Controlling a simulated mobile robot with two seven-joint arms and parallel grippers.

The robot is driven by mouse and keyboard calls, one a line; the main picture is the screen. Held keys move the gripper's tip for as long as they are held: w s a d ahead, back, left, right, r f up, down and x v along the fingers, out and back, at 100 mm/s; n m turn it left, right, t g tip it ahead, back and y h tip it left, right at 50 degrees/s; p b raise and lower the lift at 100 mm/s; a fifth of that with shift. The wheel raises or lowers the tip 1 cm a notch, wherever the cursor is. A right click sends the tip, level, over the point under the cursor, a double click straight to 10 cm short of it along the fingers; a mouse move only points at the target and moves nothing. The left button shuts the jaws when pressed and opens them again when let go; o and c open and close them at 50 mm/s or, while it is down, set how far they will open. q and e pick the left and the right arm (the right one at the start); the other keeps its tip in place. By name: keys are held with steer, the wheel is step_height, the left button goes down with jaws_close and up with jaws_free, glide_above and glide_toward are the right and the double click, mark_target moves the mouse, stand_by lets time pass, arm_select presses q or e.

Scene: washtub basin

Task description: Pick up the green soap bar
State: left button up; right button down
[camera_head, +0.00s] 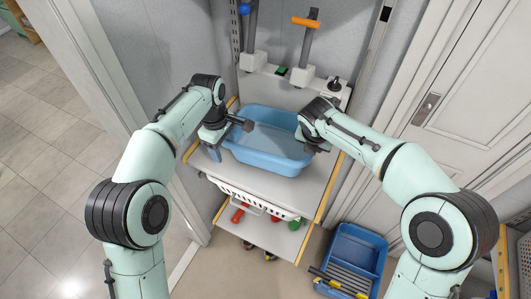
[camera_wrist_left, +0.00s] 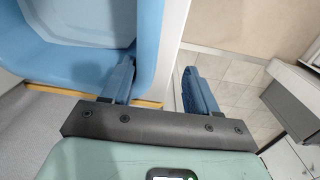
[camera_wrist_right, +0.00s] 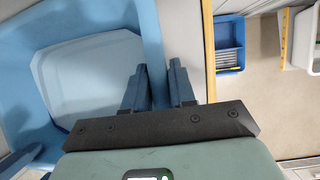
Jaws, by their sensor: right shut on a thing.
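A blue tub (camera_head: 265,158) sits on the grey counter, and no bar shows in the visible part of its floor. A small green block (camera_head: 282,71) lies on the white ledge behind the tub, between the taps; it may be the soap bar. My left gripper (camera_head: 228,140) is at the tub's left side. In the left wrist view its fingers (camera_wrist_left: 159,66) are apart with nothing between them, one beside the tub wall. My right gripper (camera_head: 314,146) is at the tub's right side. In the right wrist view its fingers (camera_wrist_right: 158,68) are shut on the tub's rim.
A white basket (camera_head: 245,196) and a shelf with red and green items are under the counter. A blue crate (camera_head: 358,250) stands on the floor at lower right. Taps with a blue knob (camera_head: 244,9) and an orange handle (camera_head: 305,22) rise behind the tub. A door is at right.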

steer(key=c, duration=0.9)
jaws_free()
steer(key=shift+d, duration=0.9)
steer(key=shift+c, duration=0.2)
arm_select(q)
steer(key=shift+w+a+f, duration=0.1)
steer(key=shift+w+a, duration=0.05)
steer(key=shift+a, duration=0.85)
steer(key=shift+d, duration=0.3)
arm_select(e)
steer(key=shift+a, duration=0.3)
steer(key=shift+a, duration=0.1)
steer(key=v, duration=1.2)
steer(key=shift+w+a, duration=0.1)
arm_select(q)
step_height(320, 180, up, 12)
steer(key=shift+o, duration=0.2)
steer(key=shift+a, duration=0.1)
